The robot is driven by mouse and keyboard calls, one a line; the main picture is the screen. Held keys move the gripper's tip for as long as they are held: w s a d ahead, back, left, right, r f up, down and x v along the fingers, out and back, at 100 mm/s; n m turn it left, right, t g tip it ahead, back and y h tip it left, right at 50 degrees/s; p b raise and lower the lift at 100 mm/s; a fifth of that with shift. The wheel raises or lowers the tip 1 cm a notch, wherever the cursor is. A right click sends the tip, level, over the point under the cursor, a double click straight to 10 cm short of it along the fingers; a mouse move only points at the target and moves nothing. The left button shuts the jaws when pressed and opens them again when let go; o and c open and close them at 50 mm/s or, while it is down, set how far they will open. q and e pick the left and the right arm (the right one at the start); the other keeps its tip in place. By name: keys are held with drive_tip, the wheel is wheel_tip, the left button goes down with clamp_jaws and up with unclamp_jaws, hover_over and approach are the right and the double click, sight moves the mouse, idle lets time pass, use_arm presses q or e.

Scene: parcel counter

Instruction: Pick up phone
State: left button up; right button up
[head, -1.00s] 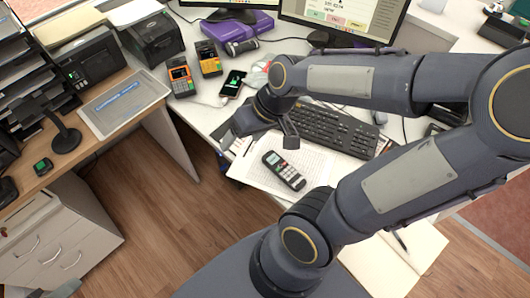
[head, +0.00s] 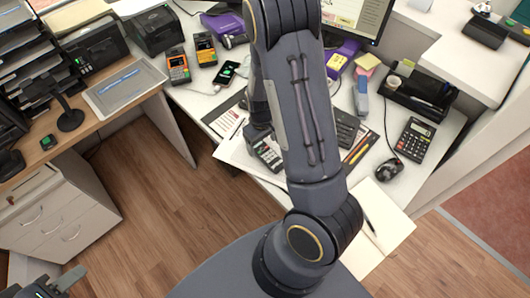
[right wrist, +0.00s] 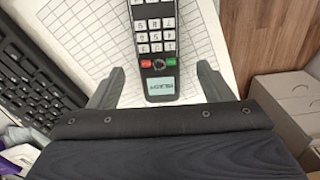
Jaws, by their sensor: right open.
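The phone (head: 266,150), a dark cordless handset with pale keys and a small screen, lies on a printed sheet on the white desk. In the right wrist view, the phone (right wrist: 158,50) runs up from between the fingertips, its screen end nearest me. My right gripper (right wrist: 158,88) is open, one finger on each side of the phone, with gaps to both. In the head view my right arm hides most of this gripper and part of the phone's surroundings. My left gripper (head: 58,282) is at the bottom left corner, partly cut off, far from the phone.
A keyboard (head: 347,130) lies just right of the phone, partly behind my arm. A smartphone (head: 226,73) and two card terminals (head: 178,67) are further back. A calculator (head: 415,138) and mouse (head: 388,170) are at the right. Open floor lies left of the desk.

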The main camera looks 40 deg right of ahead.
sight(263, 149)
wheel_tip(263, 149, down, 4)
drive_tip(key=shift+d+r, duration=0.1)
drive_tip(key=shift+r, duration=0.15)
drive_tip(key=c, duration=1.2)
